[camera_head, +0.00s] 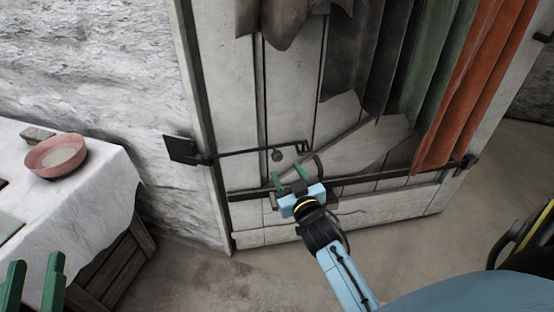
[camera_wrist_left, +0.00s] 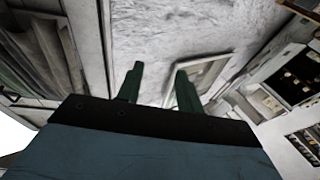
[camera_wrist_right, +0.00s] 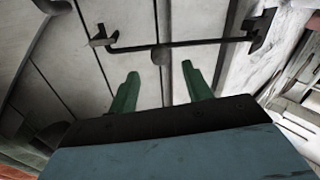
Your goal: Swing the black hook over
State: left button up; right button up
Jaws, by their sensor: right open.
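The black hook (camera_head: 240,151) is a thin dark bar on the white plank door. It runs right from a dark bracket (camera_head: 183,150) at the door's left edge, and its bent free end is near a small round knob (camera_head: 277,155). In the right wrist view the hook (camera_wrist_right: 195,43) crosses above the fingers, with the knob (camera_wrist_right: 160,55) just below the bar. My right gripper (camera_head: 290,178) is open and empty, just below the hook's free end; its fingers (camera_wrist_right: 160,90) point at the door, apart from the bar. My left gripper (camera_head: 33,282) is open and empty, at the lower left.
A white-clothed table (camera_head: 105,185) with a pink bowl (camera_head: 57,156) stands at the left, a wooden crate (camera_head: 112,265) beneath its edge. Grey, green and orange cloths (camera_head: 470,85) hang over the door's right part. A dark crossbar (camera_head: 390,178) runs low across the door.

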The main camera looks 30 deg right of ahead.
aim_at(278, 159)
jog(key=b+x, duration=0.2)
jog(key=x, duration=0.5)
pick_arm(q)
jog(key=s+r+t+h, duration=0.1)
jog(key=s+r+t, duration=0.2)
jog(key=r+t, duration=0.2)
jog(key=shift+r+t+h+b, duration=0.25)
jog(key=shift+t+h+b, duration=0.05)
jog(key=shift+b, duration=0.05)
pick_arm(e)
jog(key=shift+w+d, duration=0.1)
jog(key=shift+w, duration=0.35)
pick_arm(q)
jog(key=shift+a, duration=0.1)
pick_arm(e)
grip_shut()
